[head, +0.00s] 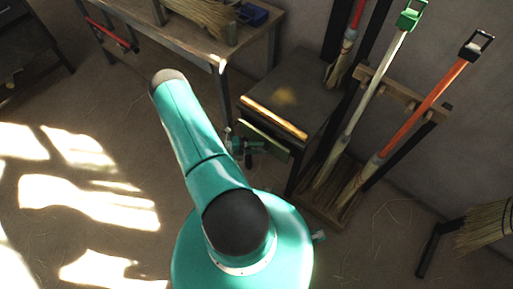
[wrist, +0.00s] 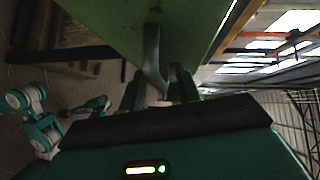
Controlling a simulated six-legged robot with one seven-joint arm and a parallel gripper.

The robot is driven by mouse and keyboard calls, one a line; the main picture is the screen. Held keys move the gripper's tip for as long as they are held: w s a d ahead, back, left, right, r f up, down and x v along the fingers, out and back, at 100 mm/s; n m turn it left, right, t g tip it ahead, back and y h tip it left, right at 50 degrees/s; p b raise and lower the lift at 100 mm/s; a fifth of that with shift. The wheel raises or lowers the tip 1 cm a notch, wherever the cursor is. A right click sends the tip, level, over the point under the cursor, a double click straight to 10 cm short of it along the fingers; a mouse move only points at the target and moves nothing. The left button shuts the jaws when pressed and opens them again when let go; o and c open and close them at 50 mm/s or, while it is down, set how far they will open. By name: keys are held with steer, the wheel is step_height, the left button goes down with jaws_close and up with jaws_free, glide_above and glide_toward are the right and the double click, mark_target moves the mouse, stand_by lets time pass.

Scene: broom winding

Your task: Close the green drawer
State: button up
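The green drawer (head: 270,143) is at the front of a dark cabinet (head: 290,88), below the wood-edged top. Its front seems to stand a little out from the cabinet; how far I cannot tell. My gripper (head: 240,148) is at the left part of the drawer front in the head view, small and partly hidden by my arm. In the wrist view the green front (wrist: 150,22) fills the top, with a grey handle (wrist: 153,60) on it. My gripper (wrist: 158,92) has its two fingers apart, on either side of the handle's lower end. Contact is unclear.
Long-handled tools, one green-topped (head: 409,15) and one orange (head: 430,100), stand in a wooden rack (head: 400,92) right of the cabinet. A workbench (head: 190,48) is behind left. A broom head (head: 485,228) is at far right. The floor at left is clear and sunlit.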

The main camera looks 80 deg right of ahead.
mark_target(260, 140)
jaws_close()
steer(key=shift+d, duration=0.1)
steer(key=shift+s+d, duration=0.3)
steer(key=shift+d, duration=0.35)
steer(key=shift+s+d, duration=0.25)
steer(key=shift+d, duration=0.45)
steer(key=shift+s+d, duration=0.3)
steer(key=shift+d, duration=0.35)
jaws_free()
steer(key=shift+d, duration=0.1)
steer(key=shift+o, duration=0.2)
steer(key=v, duration=1.4)
steer(key=shift+s, duration=0.1)
